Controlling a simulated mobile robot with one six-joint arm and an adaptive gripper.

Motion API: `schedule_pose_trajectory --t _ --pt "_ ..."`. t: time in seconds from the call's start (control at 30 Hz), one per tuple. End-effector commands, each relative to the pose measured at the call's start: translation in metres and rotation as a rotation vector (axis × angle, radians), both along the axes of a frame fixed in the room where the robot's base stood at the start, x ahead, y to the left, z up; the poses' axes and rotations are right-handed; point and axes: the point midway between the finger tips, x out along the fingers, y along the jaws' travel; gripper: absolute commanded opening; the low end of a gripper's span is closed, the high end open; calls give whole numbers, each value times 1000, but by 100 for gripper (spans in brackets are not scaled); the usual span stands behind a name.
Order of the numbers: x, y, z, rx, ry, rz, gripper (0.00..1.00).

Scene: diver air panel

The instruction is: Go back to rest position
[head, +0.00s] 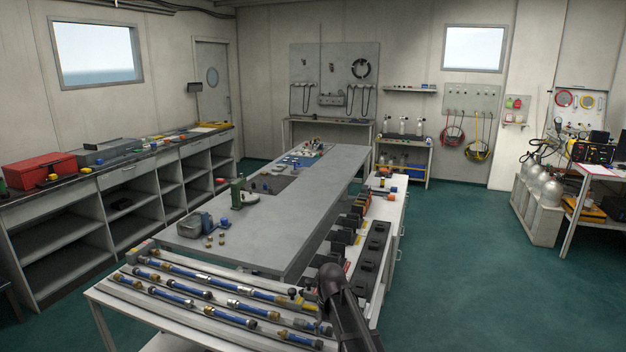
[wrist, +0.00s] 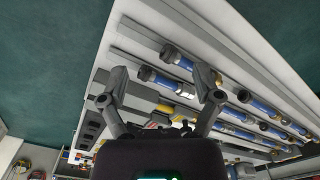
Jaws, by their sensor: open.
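My gripper (wrist: 160,98) shows in the wrist view with its two fingers spread wide apart and nothing held between them. Beyond the fingers is the white rack table (wrist: 128,12) with rows of blue hoses with metal end fittings (wrist: 176,57). I cannot tell the exact gap between fingers and rack. In the head view the same blue hoses (head: 205,295) lie in grey channels at the front. My dark arm reaches up at the front right of that rack; the fingers cannot be made out there.
A long grey bench (head: 290,205) runs back from the rack, with a green stand (head: 238,193) and small brass parts on it. Black holders (head: 372,250) line its right side. Shelves (head: 60,245) stand at left. Green floor (head: 460,260) is clear at right, before the gas cylinders (head: 545,190).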

Motion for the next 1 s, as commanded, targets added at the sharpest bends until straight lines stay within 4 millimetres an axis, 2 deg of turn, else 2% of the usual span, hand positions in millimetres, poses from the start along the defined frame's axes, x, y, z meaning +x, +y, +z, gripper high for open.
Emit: schedule_pose_trajectory --t 0.03,0.2,0.3,0.4,0.5,0.6,1.0 --pt "-28 -20 -10 0 0 -30 82" --pt "-91 -72 -28 0 0 -129 82" --pt "-123 -94 -36 0 0 -181 82" --pt "-147 -109 -42 0 0 -218 82" --pt "-161 -118 -45 0 0 -243 82" --pt "-167 -123 -45 0 0 -256 82" --pt "-167 -123 -45 0 0 -258 82"
